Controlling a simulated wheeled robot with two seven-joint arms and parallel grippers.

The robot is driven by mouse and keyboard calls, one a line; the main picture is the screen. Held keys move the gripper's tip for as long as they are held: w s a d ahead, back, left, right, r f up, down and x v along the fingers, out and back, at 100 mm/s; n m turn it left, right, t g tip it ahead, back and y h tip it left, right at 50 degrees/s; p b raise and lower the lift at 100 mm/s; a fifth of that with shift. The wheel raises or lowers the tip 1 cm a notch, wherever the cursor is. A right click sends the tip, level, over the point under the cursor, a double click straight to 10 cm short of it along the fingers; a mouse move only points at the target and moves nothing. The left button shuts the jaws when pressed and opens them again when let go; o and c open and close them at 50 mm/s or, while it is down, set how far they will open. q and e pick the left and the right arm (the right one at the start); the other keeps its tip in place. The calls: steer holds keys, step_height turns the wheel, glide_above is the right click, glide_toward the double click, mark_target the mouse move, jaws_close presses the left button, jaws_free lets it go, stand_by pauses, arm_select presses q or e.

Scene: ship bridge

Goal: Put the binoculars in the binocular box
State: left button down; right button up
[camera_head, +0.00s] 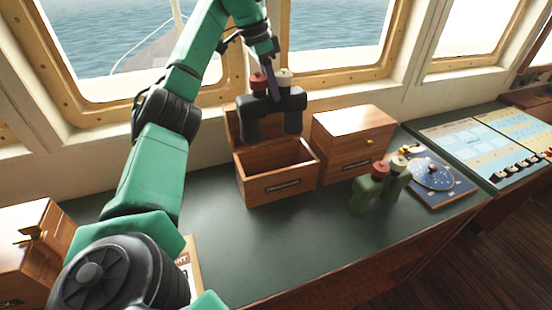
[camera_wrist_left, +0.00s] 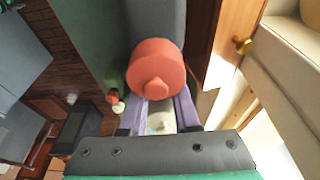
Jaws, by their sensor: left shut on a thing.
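My left gripper (camera_head: 271,92) is shut on a pair of dark grey binoculars (camera_head: 293,108), between its red and white eyepieces. The binoculars hang upright above an open wooden box (camera_head: 277,188) with a dark label, overlapping its raised lid in the head view. The box interior looks empty where it shows. In the left wrist view, the fingers (camera_wrist_left: 160,112) straddle the middle behind the red eyepiece (camera_wrist_left: 155,68). A second, green pair of binoculars (camera_head: 366,195) with red and white eyepieces stands on the counter to the right. My right gripper is out of view.
A closed wooden box (camera_head: 345,155) with a brass knob stands just right of the open one. A dark board with a round dial (camera_head: 435,175) and a console lie farther right. Another wooden box (camera_head: 30,225) is at the left. The counter (camera_head: 280,245) in front is clear.

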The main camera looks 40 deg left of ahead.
arm_select(q)
steer(key=x, duration=0.4)
steer(key=s+b+x, duration=0.1)
steer(key=x, duration=0.2)
steer(key=shift+d+f, duration=0.15)
steer(key=shift+d, duration=0.05)
steer(key=f, duration=1.2)
steer(key=shift+s+a+p, duration=0.1)
steer(key=shift+a+p, duration=0.2)
steer(key=shift+p, duration=0.05)
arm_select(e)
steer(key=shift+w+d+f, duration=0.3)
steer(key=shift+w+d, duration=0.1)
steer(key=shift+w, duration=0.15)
arm_select(q)
steer(key=shift+f, duration=0.1)
steer(key=c, duration=0.8)
jaws_free()
steer(key=shift+s+f, duration=0.1)
steer(key=shift+o, duration=0.8)
steer(key=shift+d, duration=0.1)
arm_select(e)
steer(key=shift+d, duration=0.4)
